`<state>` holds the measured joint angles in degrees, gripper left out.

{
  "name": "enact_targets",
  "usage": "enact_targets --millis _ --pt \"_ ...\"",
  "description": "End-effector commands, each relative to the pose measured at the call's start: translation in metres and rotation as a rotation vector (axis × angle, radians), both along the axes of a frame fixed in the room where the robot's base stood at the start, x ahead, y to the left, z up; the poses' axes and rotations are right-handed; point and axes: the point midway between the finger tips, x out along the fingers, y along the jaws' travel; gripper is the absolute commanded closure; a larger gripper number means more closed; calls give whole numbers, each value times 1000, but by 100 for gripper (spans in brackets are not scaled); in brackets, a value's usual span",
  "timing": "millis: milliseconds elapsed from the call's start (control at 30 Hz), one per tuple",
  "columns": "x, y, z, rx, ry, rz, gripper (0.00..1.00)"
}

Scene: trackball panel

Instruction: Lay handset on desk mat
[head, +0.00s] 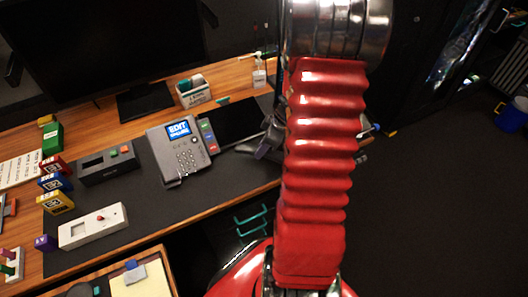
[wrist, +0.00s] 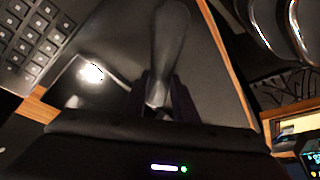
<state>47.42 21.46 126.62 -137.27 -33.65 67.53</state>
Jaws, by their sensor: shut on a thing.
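My gripper (wrist: 165,98) is shut on a dark handset (wrist: 170,40), whose long body reaches away from the fingers in the wrist view. In the head view my gripper (head: 268,138) is partly hidden behind my red arm, at the right part of the dark desk mat (head: 165,207). The mat also shows under the handset in the wrist view (wrist: 212,75). I cannot tell whether the handset touches the mat. The desk phone base (head: 180,150), with a lit blue screen, stands on the mat left of my gripper.
A black tablet-like panel (head: 238,122) lies beside the phone. A monitor (head: 100,50) stands behind. A keyboard (wrist: 35,40) shows in the wrist view. The mat's front middle is clear.

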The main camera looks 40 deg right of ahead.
Motion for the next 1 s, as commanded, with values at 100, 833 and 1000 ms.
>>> enact_targets --millis 100,833,1000 --pt "-1 1 -15 4 3 -1 100" --pt "0 0 -32 1 1 -1 60" --pt "0 0 -32 1 1 -1 55"
